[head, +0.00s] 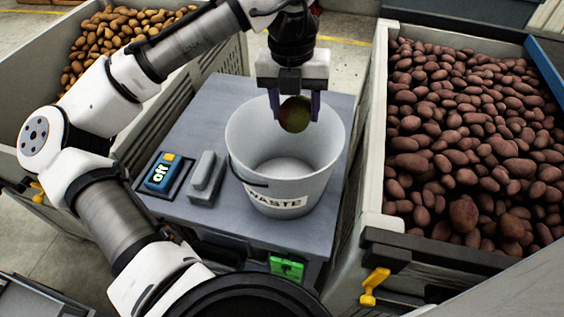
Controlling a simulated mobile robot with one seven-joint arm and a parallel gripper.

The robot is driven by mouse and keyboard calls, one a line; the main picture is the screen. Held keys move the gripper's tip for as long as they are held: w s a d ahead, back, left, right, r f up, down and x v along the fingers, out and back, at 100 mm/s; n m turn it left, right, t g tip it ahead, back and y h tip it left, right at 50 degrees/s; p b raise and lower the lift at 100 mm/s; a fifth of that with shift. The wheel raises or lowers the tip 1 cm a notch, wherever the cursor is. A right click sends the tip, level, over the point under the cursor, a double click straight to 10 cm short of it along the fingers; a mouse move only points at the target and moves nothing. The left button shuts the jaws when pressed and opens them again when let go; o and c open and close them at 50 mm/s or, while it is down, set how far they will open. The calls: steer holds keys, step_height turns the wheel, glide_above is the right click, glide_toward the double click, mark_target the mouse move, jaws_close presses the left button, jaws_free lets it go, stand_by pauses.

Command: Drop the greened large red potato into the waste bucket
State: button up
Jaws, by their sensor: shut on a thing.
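My gripper (294,103) is shut on a dark red potato with a greenish side (295,115). It holds the potato over the mouth of the white waste bucket (284,201), near the far part of the rim in the picture. The bucket stands upright on a grey table and has a "WASTE" label on its front. The part of its inside that shows looks empty. How far the potato is above or below the rim is hard to tell from this one view.
A crate of red potatoes (376,170) stands at the right. A crate of yellow-brown potatoes (25,92) stands at the back left. A blue device reading "off" (162,173) and a grey block (206,178) lie on the grey table (215,118), left of the bucket.

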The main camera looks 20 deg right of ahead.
steer(key=shift+f+b, duration=1.3)
steer(key=shift+f, duration=0.35)
steer(key=o, duration=1.1)
steer(key=shift+o, duration=0.2)
steer(key=shift+r, duration=0.1)
steer(key=r, duration=0.9)
steer(key=a+r, duration=0.1)
steer(key=r, duration=0.3)
steer(key=shift+w+r, duration=0.3)
steer(key=shift+r, duration=0.05)
